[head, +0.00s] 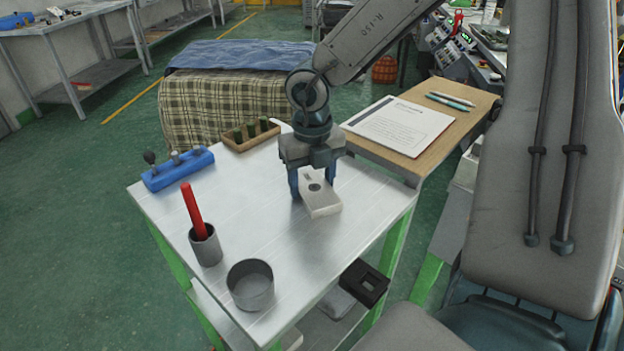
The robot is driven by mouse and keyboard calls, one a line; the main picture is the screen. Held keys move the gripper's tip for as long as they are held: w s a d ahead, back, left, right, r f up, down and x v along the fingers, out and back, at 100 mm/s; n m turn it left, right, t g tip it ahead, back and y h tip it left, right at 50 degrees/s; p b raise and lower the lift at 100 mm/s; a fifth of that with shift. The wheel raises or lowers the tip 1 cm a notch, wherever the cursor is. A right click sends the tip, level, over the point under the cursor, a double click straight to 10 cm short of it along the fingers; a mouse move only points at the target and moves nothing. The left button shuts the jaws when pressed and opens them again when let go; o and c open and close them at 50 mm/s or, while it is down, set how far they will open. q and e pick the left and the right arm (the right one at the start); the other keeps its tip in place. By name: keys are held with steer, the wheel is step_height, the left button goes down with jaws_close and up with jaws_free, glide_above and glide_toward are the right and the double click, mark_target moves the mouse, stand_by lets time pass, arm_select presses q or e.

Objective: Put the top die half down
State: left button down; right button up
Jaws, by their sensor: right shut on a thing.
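The top die half (321,206) is a pale grey block with a dark round hole in its upper face. It is at the right part of the metal-topped table (225,240). My right gripper (314,185) points down and is shut on the block, with its blue fingers at the block's far end. The block is at or just above the table top; I cannot tell whether it touches. I see no separate lower die half; the gripper may hide what is behind it. My left gripper is not in view.
A blue holder with knobs (178,170) and a wooden rack with green pieces (251,135) stand at the back. A grey cup with a red tool (205,245) and an empty grey cup (250,286) stand in front. The table's middle is clear.

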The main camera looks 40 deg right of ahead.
mark_target(312, 183)
steer(key=o, duration=1.2)
steer(key=shift+c, duration=0.2)
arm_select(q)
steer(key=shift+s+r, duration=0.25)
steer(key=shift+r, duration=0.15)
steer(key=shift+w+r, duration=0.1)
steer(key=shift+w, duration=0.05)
arm_select(e)
steer(key=shift+r, duration=0.1)
